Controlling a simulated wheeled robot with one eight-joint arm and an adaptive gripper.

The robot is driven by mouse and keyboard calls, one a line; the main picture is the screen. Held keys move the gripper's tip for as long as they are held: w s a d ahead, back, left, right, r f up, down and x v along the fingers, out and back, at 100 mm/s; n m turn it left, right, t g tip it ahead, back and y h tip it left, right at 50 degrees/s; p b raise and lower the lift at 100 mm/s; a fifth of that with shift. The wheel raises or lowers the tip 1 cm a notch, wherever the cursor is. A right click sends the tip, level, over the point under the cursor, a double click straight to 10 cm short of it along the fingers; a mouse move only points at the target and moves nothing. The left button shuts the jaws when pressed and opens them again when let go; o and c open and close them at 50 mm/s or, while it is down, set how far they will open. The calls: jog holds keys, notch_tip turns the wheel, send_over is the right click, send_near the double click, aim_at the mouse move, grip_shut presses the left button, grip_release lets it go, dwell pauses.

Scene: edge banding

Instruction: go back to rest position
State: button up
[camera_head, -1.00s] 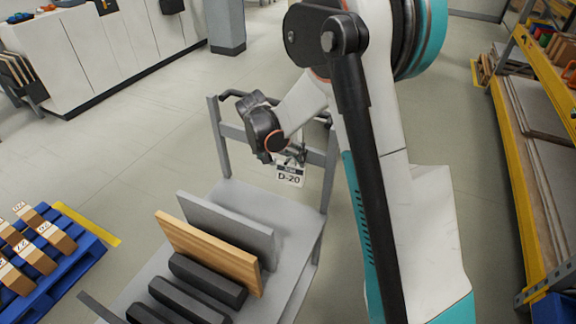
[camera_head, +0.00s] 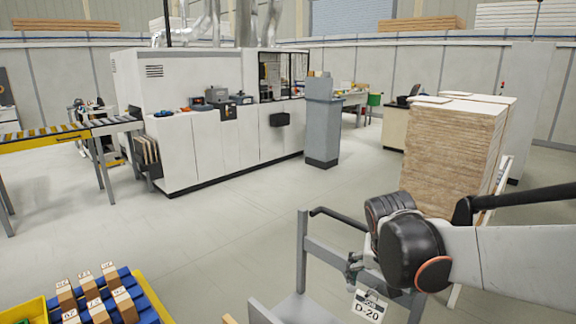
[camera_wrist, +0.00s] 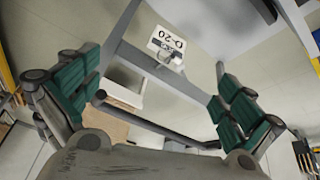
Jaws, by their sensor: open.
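My gripper (camera_wrist: 152,105) is open in the wrist view, with its green-padded fingers wide apart and nothing between them. In the head view my gripper (camera_head: 355,267) is small and partly hidden by my dark wrist joint. It is over the grey cart (camera_head: 303,255), beside its upright frame. The white D-20 tag (camera_head: 369,308) is just below it in the head view. In the wrist view the tag (camera_wrist: 167,43) hangs by a clip at the cart's frame, beyond the fingertips and apart from them. My arm reaches in from the right edge of the head view.
A blue pallet of labelled wood blocks (camera_head: 122,305) is at lower left. A tall board stack (camera_head: 453,150) stands behind my arm. A long white machine (camera_head: 215,150) and a grey pillar (camera_head: 323,130) are farther back. Floor between the machine and cart is clear.

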jog(key=s+a+r+n+t+y, duration=0.1)
jog(key=s+n, duration=0.1)
jog(key=s, duration=0.7)
jog(key=s+a+r+n+t+y, duration=0.1)
jog(key=s+r+n+t, duration=0.1)
jog(key=s, duration=0.7)
jog(key=shift+s, duration=0.15)
dwell(1.8)
